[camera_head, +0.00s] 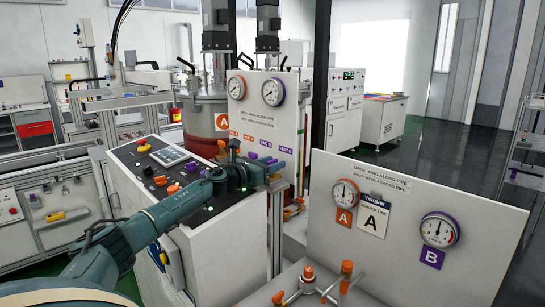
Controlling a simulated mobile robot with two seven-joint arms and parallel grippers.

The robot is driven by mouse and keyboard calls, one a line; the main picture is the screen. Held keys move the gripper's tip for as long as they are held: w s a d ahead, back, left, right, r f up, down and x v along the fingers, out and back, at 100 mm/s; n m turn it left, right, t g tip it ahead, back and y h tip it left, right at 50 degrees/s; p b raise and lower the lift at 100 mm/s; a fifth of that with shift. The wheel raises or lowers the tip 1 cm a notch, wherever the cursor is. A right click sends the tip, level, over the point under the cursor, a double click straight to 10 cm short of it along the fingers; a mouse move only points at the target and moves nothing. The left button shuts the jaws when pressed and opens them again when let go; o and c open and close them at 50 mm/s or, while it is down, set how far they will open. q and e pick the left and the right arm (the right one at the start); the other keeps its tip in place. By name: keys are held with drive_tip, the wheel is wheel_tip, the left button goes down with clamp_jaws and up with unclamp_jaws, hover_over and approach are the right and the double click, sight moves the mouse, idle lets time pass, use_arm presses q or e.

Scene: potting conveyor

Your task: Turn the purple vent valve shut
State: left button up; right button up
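The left gripper (268,172) is at the end of my teal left arm, which reaches in from the lower left. It is in front of the lower part of the middle white gauge panel (262,121). Small purple (277,164) and orange handle parts show right beside its fingertips. I take the purple part to be the vent valve's handle, partly hidden by the gripper; I cannot tell its angle or whether the fingers touch it. Purple labels (251,155) sit just above the gripper on the panel. The finger opening is too small to make out. My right gripper is not in view.
A control console (167,158) with knobs and buttons stands under my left forearm. A front right panel (402,219) carries gauges A and B, with orange-handled pipework (308,274) before it. A steel tank (200,118) stands behind. Open floor lies at the back right.

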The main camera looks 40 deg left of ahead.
use_arm(q)
drive_tip(key=shift+w, duration=0.3)
drive_tip(key=shift+c, duration=0.2)
drive_tip(key=c, duration=0.5)
clamp_jaws()
